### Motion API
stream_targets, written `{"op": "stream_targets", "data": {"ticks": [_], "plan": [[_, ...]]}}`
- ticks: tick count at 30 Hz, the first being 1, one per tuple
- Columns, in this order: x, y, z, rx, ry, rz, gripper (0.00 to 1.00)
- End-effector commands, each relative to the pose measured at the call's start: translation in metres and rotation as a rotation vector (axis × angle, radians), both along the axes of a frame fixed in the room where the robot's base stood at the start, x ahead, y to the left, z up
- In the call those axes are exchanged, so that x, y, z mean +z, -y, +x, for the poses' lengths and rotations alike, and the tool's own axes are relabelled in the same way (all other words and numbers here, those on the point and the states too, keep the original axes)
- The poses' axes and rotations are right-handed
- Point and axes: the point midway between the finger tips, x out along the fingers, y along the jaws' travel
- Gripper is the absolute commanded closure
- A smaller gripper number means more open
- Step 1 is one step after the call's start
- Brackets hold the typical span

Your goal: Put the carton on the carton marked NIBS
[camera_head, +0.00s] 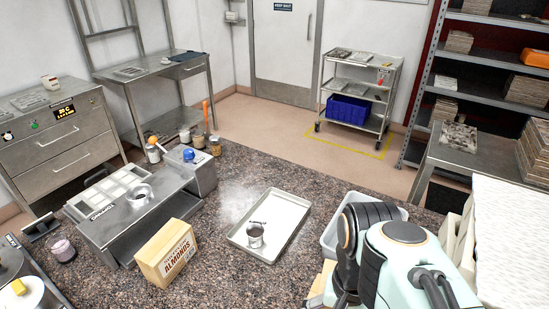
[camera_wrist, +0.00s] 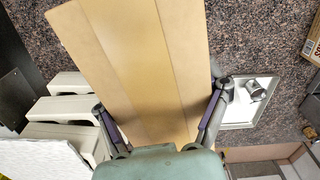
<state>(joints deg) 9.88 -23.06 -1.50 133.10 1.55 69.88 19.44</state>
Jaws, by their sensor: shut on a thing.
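A plain tan carton (camera_wrist: 145,70) with a lighter strip down its middle fills the centre of the wrist view. My gripper (camera_wrist: 160,100) is shut on it, one finger along each side. A tan edge, apparently of this carton (camera_head: 321,284), shows beside my arm in the head view; my arm hides the rest. A carton marked ALMONDS (camera_head: 167,254) stands on the speckled counter left of the tray; its lettered edge also shows at the right of the wrist view (camera_wrist: 313,42). I cannot read NIBS on anything in view.
A metal tray (camera_head: 290,238) with a small metal cup (camera_head: 255,236) lies mid-counter. A grey bin (camera_head: 330,237) is partly behind my arm. Cream blocks (camera_wrist: 68,108) stand left of the held carton in the wrist view. Counter between tray and ALMONDS carton is clear.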

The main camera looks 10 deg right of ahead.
Motion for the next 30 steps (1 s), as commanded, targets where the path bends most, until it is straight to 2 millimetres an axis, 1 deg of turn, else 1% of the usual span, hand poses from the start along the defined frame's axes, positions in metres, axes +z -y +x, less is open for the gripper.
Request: {"op": "stream_targets", "data": {"ticks": [1, 3, 7, 10, 11, 14, 20, 21, 25, 27, 30], "plan": [[0.005, 0.012, -0.002, -0.067, 0.002, 0.0, 0.65], [0.009, 0.024, -0.006, -0.134, 0.003, -0.001, 0.65], [0.012, 0.035, -0.011, -0.205, 0.0, 0.0, 0.65], [0.008, 0.042, -0.004, -0.225, -0.002, 0.001, 0.65], [0.006, 0.045, 0.0, -0.227, -0.004, 0.0, 0.65], [-0.006, 0.055, 0.021, -0.228, -0.007, 0.001, 0.65], [-0.031, 0.078, 0.071, -0.225, -0.005, 0.002, 0.65], [-0.04, 0.081, 0.077, -0.225, -0.006, 0.002, 0.65], [-0.064, 0.09, 0.095, -0.225, -0.005, 0.002, 0.65], [-0.073, 0.093, 0.102, -0.225, -0.002, 0.001, 0.65], [-0.08, 0.096, 0.108, -0.224, 0.0, 0.0, 0.65]]}}
